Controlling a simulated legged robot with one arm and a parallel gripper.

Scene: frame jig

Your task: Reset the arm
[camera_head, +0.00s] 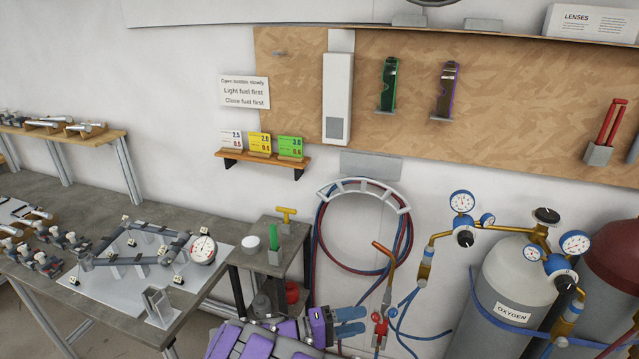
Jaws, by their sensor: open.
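My arm, purple and grey, enters from the bottom edge in the middle of the head view. My gripper (358,321) is at its end, with two blue fingers pointing right. The fingers are a little apart and I see nothing held between them. A torch (382,318) with a copper tip and red and blue fittings is just right of the fingertips. I cannot tell whether the fingers touch it.
A small stand (262,258) is behind my arm. A metal table (60,262) with a frame jig (135,258) and clamps is at left. Coiled hoses (318,240) hang on the wall. A grey oxygen cylinder (505,310) and a dark red cylinder (612,262) stand at right.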

